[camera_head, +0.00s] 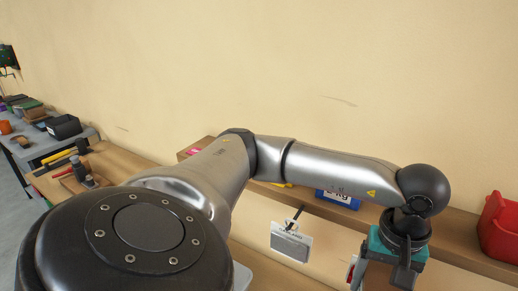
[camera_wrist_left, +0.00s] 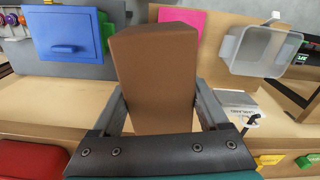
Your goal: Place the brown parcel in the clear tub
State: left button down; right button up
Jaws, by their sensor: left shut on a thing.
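The brown parcel (camera_wrist_left: 155,75) stands out between the fingers of my left gripper (camera_wrist_left: 160,112) in the left wrist view. The gripper is shut on it, with one finger on each side. The clear tub (camera_wrist_left: 246,62) is at the upper right of the wrist view, to the right of the parcel and apart from it. In the head view my left gripper (camera_head: 385,278) is at the lower right. My right gripper is not in view.
A wooden shelf (camera_head: 460,243) runs along the wall. A red bin (camera_head: 500,228) stands on it at the right. In the wrist view a blue box (camera_wrist_left: 68,35) and a pink item (camera_wrist_left: 183,20) are behind the parcel.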

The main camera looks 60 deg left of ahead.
pick_arm(q)
jog(key=s+d+f+m, duration=0.4)
jog(key=s+f+m, duration=0.1)
jog(key=f+m, duration=0.3)
jog(key=shift+s+d+f, duration=0.15)
jog(key=shift+s+f, duration=0.1)
jog(key=shift+f, duration=0.65)
